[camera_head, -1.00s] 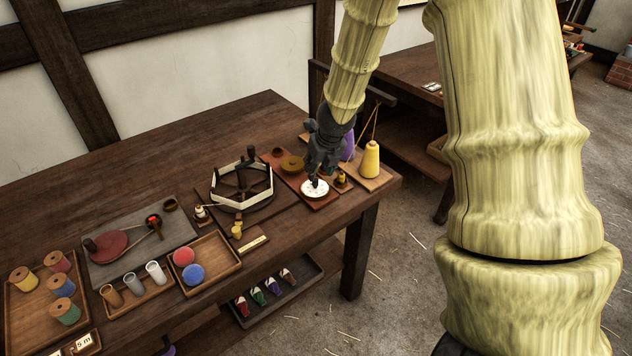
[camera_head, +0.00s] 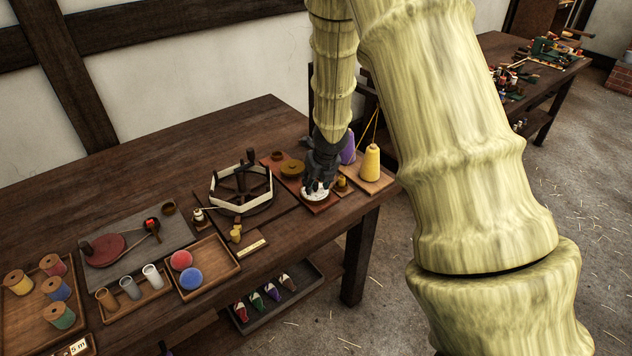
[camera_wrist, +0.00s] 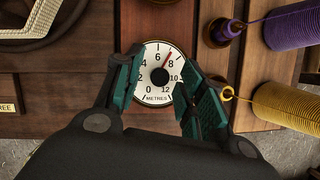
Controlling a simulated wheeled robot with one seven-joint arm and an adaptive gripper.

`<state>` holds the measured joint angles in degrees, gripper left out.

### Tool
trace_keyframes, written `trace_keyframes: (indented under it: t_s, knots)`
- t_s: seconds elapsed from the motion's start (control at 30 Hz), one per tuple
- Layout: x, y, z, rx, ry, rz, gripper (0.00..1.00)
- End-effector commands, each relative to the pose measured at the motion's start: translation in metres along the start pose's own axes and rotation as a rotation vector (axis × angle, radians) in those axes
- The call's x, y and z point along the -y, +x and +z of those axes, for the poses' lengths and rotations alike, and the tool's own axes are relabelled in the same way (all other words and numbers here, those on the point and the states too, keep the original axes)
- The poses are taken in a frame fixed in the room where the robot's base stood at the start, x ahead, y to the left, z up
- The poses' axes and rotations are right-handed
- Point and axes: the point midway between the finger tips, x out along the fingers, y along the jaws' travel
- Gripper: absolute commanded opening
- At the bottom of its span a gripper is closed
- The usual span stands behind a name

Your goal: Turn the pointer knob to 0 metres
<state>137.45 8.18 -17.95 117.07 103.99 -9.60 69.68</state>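The white dial (camera_wrist: 150,58) shows in the wrist view, marked 0 to 12 with METRES below. A black round knob (camera_wrist: 160,77) sits at its centre. A red pointer (camera_wrist: 169,58) points up and slightly right, between 6 and 8. In the head view, the dial (camera_head: 316,195) is partly covered by my gripper (camera_head: 318,184). My gripper (camera_wrist: 161,62) is open, its teal-padded fingers on either side of the knob over the dial's left and right edges. I cannot tell whether they touch anything; a gap shows around the knob.
A purple spool (camera_wrist: 292,24) and a yellow spool (camera_wrist: 288,105) stand right of the dial in the wrist view. A hexagonal winder (camera_head: 241,189) stands left of it. Trays with balls (camera_head: 191,274) and bobbins (camera_head: 55,289) fill the table's left side.

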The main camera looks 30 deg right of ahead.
Motion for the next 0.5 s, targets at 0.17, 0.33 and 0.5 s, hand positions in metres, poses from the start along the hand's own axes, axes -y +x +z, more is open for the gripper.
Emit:
trace_keyframes:
  t_s: [0.17, 0.33, 0.5]
  knots:
    - [0.0001, -0.0001, -0.0002, 0.000, 0.000, 0.000, 0.07]
    - [0.0001, -0.0001, -0.0002, 0.000, 0.000, 0.000, 0.00]
    - [0.0003, -0.0003, -0.0002, 0.000, -0.008, 0.004, 0.00]
